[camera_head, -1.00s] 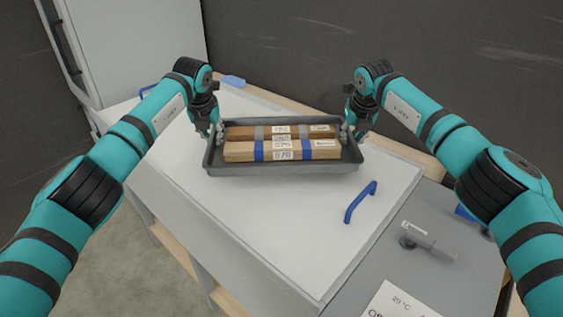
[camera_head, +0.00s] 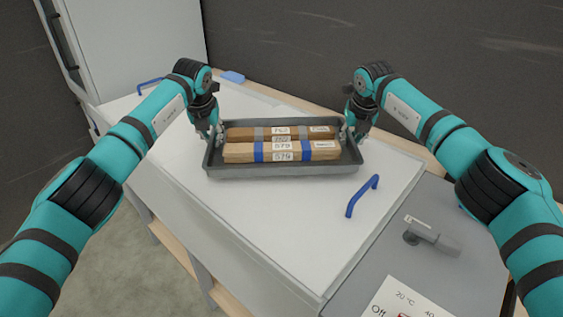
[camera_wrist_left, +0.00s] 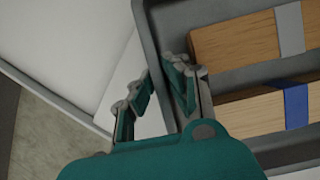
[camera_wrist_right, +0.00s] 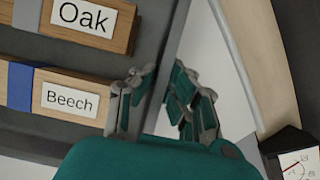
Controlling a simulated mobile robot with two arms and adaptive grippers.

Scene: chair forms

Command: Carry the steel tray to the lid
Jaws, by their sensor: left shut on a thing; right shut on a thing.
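The steel tray (camera_head: 300,171) is dark grey and shallow. It looks level over the white lid (camera_head: 270,215), which has blue handles. I cannot tell whether it touches the lid. Labelled wooden blocks (camera_head: 239,153) lie inside the tray, banded in grey and blue. My left gripper (camera_head: 215,133) is shut on the tray's left rim; its fingers show beside the tray wall in the left wrist view (camera_wrist_left: 160,82). My right gripper (camera_head: 350,133) is shut on the right rim, and its fingers also show in the right wrist view (camera_wrist_right: 163,82).
A blue handle (camera_head: 362,196) stands up from the lid just right of the tray. Further right is a grey panel with a grey latch (camera_head: 434,239) and a temperature label (camera_head: 400,306). A small blue object (camera_head: 232,77) lies at the back edge. A dark wall is behind.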

